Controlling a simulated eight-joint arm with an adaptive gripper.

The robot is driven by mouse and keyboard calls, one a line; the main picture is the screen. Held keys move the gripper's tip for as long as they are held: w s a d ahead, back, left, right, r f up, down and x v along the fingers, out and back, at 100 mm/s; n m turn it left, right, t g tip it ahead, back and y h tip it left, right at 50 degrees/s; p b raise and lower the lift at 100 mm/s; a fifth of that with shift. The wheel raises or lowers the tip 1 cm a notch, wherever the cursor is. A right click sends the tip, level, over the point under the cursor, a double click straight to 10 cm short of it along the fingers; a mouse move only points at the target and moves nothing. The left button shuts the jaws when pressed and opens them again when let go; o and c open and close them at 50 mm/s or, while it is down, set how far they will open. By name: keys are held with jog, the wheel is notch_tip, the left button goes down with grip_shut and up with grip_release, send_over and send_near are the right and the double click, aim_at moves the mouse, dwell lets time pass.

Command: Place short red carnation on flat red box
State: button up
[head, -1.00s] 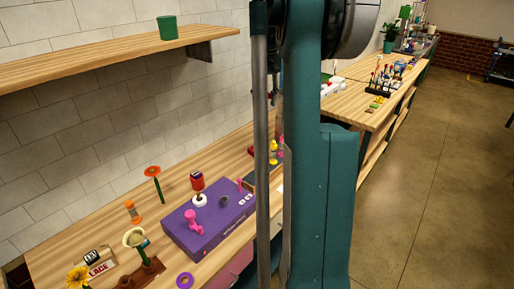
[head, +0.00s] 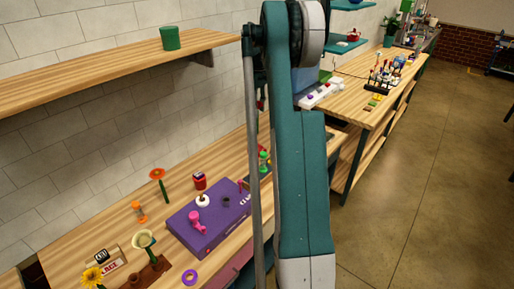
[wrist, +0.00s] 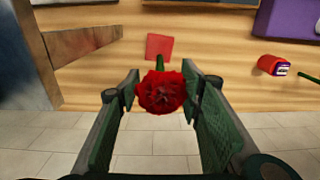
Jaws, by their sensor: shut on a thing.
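In the wrist view, my gripper (wrist: 161,78) is shut on the short red carnation (wrist: 160,93). The ruffled red bloom faces the camera, and a bit of green stem shows behind it, pointing toward the bench. The flat red box (wrist: 159,46) lies on the wooden bench (wrist: 210,62), beyond the bloom and slightly above it in the picture. The carnation appears apart from the box; the exact gap cannot be told. In the head view my arm hides the gripper, the carnation and the red box.
A red can (wrist: 273,65) and a purple box (wrist: 290,18) are at right in the wrist view. A grey panel (wrist: 22,65) stands at left. In the head view, the purple box (head: 212,222), an orange flower (head: 157,174) and a yellow flower (head: 92,274) occupy the near bench.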

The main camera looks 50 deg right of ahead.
aim_at(257, 126)
jog(key=shift+w+f, duration=0.15)
jog(key=shift+f, duration=0.1)
jog(key=shift+f, duration=3.15)
jog(key=shift+f+p, duration=0.4)
jog(key=shift+f, duration=1.5)
jog(key=o, duration=0.9)
jog(key=shift+c, duration=0.2)
